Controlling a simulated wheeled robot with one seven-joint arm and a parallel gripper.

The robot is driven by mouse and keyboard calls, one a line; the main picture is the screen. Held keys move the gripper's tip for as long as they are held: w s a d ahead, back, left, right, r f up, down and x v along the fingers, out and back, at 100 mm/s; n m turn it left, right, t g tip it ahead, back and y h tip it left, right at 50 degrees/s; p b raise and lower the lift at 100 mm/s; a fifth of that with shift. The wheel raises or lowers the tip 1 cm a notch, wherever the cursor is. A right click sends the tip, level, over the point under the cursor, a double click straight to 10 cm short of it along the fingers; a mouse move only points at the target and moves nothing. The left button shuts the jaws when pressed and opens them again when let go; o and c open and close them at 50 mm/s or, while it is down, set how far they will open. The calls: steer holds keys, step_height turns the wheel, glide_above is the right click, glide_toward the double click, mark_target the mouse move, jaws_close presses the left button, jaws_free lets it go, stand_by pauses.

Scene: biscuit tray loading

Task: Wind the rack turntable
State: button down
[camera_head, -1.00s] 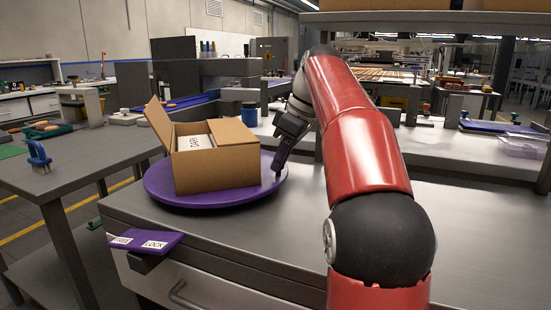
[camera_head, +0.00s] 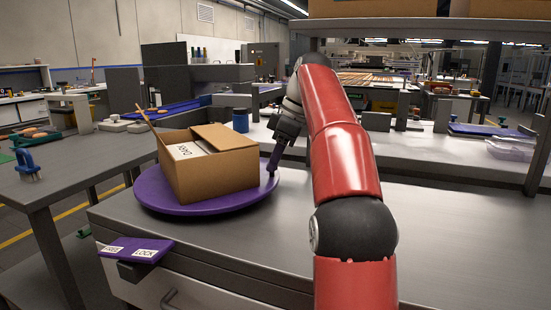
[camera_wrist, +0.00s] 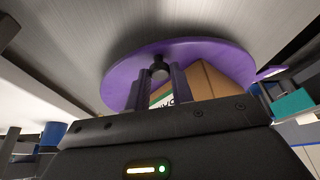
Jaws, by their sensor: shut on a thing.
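The purple round turntable (camera_head: 222,207) lies on the grey worktop and carries an open cardboard box (camera_head: 215,177) with white labelled packs (camera_head: 186,150) inside. My gripper (camera_head: 272,166) reaches down at the turntable's right rim. In the wrist view my gripper (camera_wrist: 160,80) has its fingers closed around a small dark knob (camera_wrist: 160,68) on the turntable (camera_wrist: 118,85). The box (camera_wrist: 207,80) shows just behind the fingers. A purple plate (camera_head: 137,249) with a LOCK label and a second label, too small to read surely, sticks out at the worktop's front left.
The grey worktop (camera_head: 430,225) is clear to the right of my arm. A side table (camera_head: 75,180) with a blue brush (camera_head: 27,165) stands at the left. A blue cylinder (camera_head: 241,121) stands behind the box. A shelf (camera_head: 400,25) hangs over the back.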

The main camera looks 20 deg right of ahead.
steer(key=c, duration=1.2)
jaws_free()
steer(key=shift+c, duration=0.2)
steer(key=shift+r, duration=0.1)
steer(key=shift+d+r, duration=0.1)
steer(key=shift+r, duration=0.1)
steer(key=s+d, duration=0.2)
steer(key=d, duration=0.1)
steer(key=s+d, duration=0.2)
steer(key=d, duration=0.2)
steer(key=s+d, duration=0.2)
steer(key=d, duration=0.1)
steer(key=shift+s+d+r, duration=0.15)
steer(key=shift+s+r, duration=0.1)
steer(key=shift+s, duration=0.1)
